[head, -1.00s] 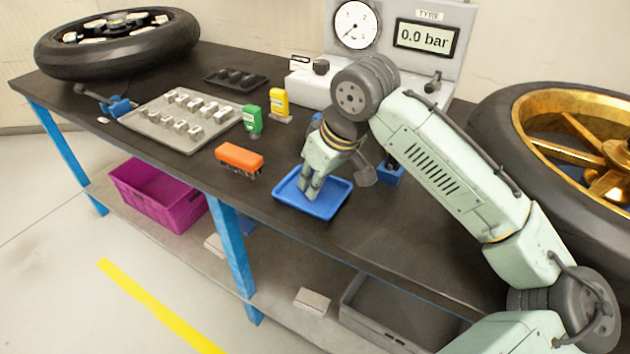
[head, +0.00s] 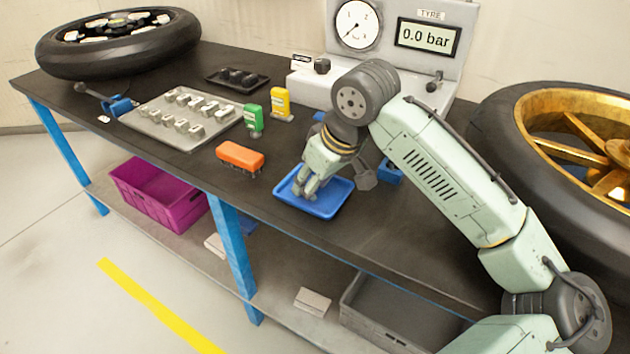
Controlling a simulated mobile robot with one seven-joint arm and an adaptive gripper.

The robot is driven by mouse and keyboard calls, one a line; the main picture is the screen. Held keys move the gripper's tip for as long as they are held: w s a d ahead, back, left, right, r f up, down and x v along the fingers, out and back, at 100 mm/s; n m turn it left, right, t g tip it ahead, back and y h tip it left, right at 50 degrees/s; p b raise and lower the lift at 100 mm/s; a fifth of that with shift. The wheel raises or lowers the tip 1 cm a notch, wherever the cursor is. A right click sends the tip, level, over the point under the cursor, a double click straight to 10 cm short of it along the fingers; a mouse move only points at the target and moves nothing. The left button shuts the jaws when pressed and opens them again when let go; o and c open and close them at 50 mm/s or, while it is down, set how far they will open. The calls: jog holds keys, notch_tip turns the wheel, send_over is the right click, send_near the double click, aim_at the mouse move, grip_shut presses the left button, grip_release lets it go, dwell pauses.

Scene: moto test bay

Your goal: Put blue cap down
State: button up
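The blue tray (head: 334,196) lies on the dark workbench near its front edge. My gripper (head: 305,190) points down into the left part of this tray, with its fingertips at or just above the tray floor. The fingers are small in this view, and I cannot tell how far apart they are. I cannot make out a blue cap in or beside the fingers; it may be hidden by them or blend with the blue tray.
An orange brush-like block (head: 240,156) lies left of the tray. A grey parts tray (head: 180,118) is farther left. A gold-rimmed wheel (head: 570,140) is at right.

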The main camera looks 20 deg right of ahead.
jog(key=shift+s+f, duration=0.15)
jog(key=shift+f, duration=0.05)
jog(key=shift+d+r, duration=0.1)
jog(key=shift+r, duration=0.2)
jog(key=v, duration=1.2)
jog(key=shift+r, duration=0.4)
